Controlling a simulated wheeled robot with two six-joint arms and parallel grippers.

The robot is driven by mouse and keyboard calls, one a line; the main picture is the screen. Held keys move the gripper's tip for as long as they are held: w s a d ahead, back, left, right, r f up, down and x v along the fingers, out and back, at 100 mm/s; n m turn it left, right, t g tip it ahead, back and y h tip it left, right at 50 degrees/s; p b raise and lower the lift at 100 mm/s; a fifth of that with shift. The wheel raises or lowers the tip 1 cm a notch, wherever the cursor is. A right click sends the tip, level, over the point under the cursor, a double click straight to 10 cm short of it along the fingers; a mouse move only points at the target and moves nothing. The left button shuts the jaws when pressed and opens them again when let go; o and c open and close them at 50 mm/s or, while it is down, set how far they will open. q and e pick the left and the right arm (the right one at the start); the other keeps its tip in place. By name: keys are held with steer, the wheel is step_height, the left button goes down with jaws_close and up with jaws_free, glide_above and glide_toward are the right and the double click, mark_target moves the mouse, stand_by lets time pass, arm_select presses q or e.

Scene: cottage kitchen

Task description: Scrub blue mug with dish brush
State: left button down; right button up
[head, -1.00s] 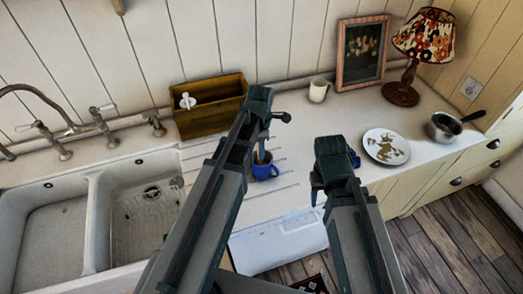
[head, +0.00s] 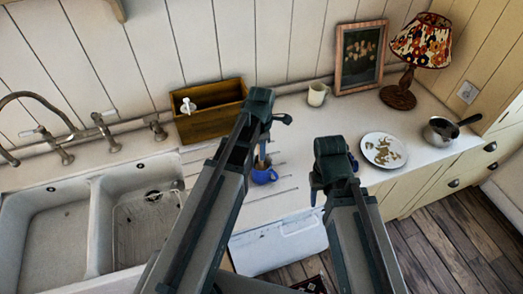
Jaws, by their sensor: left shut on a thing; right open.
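The blue mug (head: 264,176) stands on the ridged drainboard right of the sink, partly hidden by my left arm. A wooden handle (head: 262,153), seemingly the dish brush, stands nearly upright at the mug, its lower end hidden by or inside the mug. My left gripper (head: 265,132) is shut on the upper part of this handle, above the mug. My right gripper (head: 334,176) is open and empty, to the right of the mug, over the counter's front edge. The brush head cannot be seen.
A white double sink (head: 96,225) with taps is at left. A wooden box (head: 206,118) stands behind the drainboard. A cream mug (head: 317,94), picture frame (head: 360,57), lamp (head: 399,96), dirty plate (head: 370,143) and saucepan (head: 437,132) occupy the counter's back and right.

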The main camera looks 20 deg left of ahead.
arm_select(q)
step_height(320, 180, up, 9)
steer(key=p, duration=0.8)
steer(key=shift+r, duration=0.1)
